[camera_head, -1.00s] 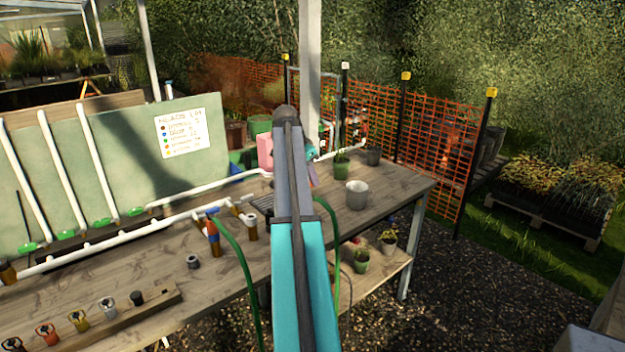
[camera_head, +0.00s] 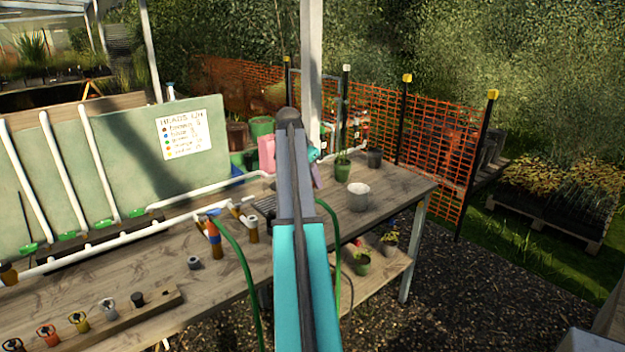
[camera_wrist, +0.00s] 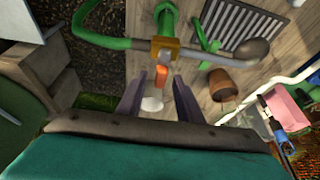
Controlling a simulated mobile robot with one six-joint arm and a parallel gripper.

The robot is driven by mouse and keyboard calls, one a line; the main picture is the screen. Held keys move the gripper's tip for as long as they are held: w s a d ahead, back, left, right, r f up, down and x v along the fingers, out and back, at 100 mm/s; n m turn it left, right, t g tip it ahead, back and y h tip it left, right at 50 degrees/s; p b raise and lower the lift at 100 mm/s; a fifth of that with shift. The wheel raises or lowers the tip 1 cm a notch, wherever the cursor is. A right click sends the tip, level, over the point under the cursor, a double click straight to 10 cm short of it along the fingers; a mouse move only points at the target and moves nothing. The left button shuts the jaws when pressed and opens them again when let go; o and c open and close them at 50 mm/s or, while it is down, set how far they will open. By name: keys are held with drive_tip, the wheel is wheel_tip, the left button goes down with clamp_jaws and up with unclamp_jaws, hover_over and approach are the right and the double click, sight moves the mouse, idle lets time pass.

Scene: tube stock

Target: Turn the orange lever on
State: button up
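The orange lever (camera_wrist: 161,75) shows in the wrist view as a short orange bar, just below a yellow-orange valve body (camera_wrist: 165,49) on a grey pipe. My gripper (camera_wrist: 158,84) is open, with one dark finger to each side of the lever. The lever appears between the fingertips, with gaps at both sides; I cannot tell how deep it sits between them. In the head view my arm hides the gripper and the lever.
A green pipe (camera_wrist: 110,42) and a dark grate (camera_wrist: 248,24) lie near the valve. A terracotta pot (camera_wrist: 221,84) and a pink box (camera_wrist: 289,107) are to the right. In the head view, a white pot (camera_head: 358,196) stands on the wooden bench (camera_head: 397,195).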

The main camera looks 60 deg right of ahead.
drive_tip(key=shift+r, duration=0.1)
drive_tip(key=b+v, duration=0.2)
drive_tip(key=v, duration=1.1)
drive_tip(key=shift+a+r+b, duration=0.15)
drive_tip(key=shift+r+b, duration=0.1)
drive_tip(key=shift+b, duration=0.15)
drive_tip(key=shift+r, duration=0.1)
